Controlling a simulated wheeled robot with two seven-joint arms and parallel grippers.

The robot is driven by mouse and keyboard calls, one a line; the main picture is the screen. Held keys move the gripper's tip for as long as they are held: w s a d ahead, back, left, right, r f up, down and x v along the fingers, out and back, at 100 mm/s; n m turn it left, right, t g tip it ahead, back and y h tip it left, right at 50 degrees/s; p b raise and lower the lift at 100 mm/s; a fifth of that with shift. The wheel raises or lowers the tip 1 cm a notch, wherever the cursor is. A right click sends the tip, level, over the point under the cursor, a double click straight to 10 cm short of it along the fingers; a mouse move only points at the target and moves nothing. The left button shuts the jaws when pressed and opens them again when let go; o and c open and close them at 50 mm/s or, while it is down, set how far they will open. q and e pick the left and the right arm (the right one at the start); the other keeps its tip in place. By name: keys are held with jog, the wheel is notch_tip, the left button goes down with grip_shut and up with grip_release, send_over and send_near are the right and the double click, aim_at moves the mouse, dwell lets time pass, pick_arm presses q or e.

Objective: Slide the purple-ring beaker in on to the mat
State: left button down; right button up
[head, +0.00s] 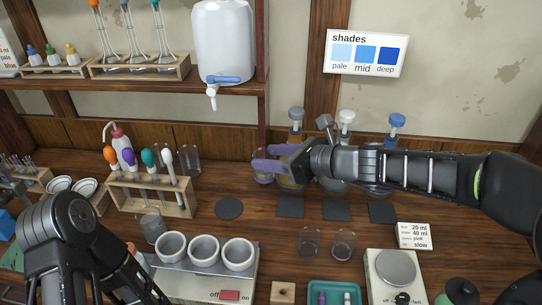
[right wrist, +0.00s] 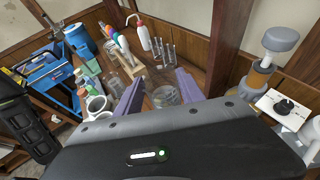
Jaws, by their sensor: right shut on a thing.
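The purple-ring beaker (head: 263,178) is clear glass and stands at the back of the bench, partly hidden by my right gripper. My right gripper (head: 269,159) has purple fingers and is shut on the beaker, one finger on each side. In the right wrist view the beaker (right wrist: 165,96) sits between the two fingers. A round dark mat (head: 229,208) lies bare in front and to the left of it. Square dark mats (head: 290,207) lie in a row to the right. The left arm shows at the lower left, but its gripper is out of view.
A wooden rack of colored-top tubes (head: 150,195) stands left of the round mat. A grey block with white cups (head: 205,270) is in front. Two glass beakers (head: 310,243) stand front right. Capped bottles (head: 346,122) stand behind my right arm. Bench around the round mat is clear.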

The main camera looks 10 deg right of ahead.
notch_tip(320, 180, down, 18)
jog(key=b, duration=1.6)
jog(key=w+d+p, duration=0.1)
jog(key=w+d, duration=0.1)
jog(key=w+d+p, duration=0.1)
jog(key=w+d, duration=0.1)
jog(key=d, duration=0.1)
jog(key=w+d+p, duration=0.2)
jog(key=d, duration=0.1)
jog(key=shift+d+r, duration=0.1)
jog(key=shift+r, duration=0.1)
jog(key=shift+f+b, duration=0.45)
jog(key=shift+f, duration=0.1)
jog(key=shift+f, duration=0.15)
jog(key=o, duration=1.5)
jog(key=shift+s, duration=0.1)
jog(key=v, duration=0.7)
jog(key=shift+s+d, duration=0.2)
jog(key=shift+s, duration=0.05)
